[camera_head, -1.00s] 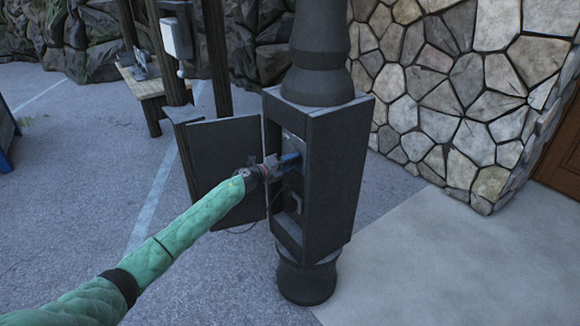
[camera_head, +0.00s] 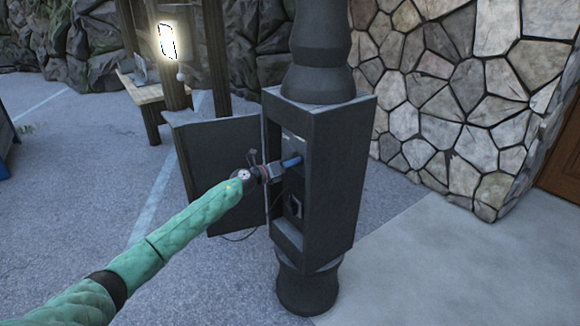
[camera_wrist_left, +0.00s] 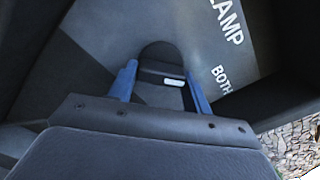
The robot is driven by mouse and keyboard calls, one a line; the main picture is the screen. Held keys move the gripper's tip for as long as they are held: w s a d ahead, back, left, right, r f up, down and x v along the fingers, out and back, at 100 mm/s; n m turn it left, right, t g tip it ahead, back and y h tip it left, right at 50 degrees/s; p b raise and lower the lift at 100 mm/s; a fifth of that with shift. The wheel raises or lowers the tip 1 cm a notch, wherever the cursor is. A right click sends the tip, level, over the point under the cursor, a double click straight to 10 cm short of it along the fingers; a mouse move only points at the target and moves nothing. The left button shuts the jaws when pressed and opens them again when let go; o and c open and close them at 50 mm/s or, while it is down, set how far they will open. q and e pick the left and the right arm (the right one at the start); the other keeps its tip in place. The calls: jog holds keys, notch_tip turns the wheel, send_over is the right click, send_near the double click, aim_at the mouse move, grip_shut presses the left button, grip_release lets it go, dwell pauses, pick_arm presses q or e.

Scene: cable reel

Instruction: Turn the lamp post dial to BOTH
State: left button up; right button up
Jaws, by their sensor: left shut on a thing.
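The dark lamp post (camera_head: 343,175) has an open box in its column with a control panel inside. My left gripper (camera_head: 291,162) reaches into the box, its blue fingers at the upper part of the panel. In the left wrist view its fingers (camera_wrist_left: 161,74) stand on both sides of the dark dial (camera_wrist_left: 160,52) and are shut on it. A short white mark (camera_wrist_left: 173,82) shows between the fingers, lying roughly crosswise to them. The label BOTH (camera_wrist_left: 222,80) is just right of the right finger, and part of the word LAMP is above it. My right gripper is out of view.
The box door (camera_head: 222,165) hangs open to the left, beside my arm. A lit lamp (camera_head: 167,42) is on a wooden post behind it. A stone wall (camera_head: 470,90) stands at the right. Open pavement lies at the left and front.

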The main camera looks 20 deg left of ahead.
pick_arm(q)
jog(key=shift+f, duration=0.2)
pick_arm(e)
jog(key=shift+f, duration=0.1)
pick_arm(q)
jog(key=o, duration=1)
jog(key=shift+r, duration=0.1)
jog(key=b+v, duration=0.1)
jog(key=v, duration=0.6)
jog(key=shift+s+a, duration=0.25)
jog(key=shift+s, duration=0.1)
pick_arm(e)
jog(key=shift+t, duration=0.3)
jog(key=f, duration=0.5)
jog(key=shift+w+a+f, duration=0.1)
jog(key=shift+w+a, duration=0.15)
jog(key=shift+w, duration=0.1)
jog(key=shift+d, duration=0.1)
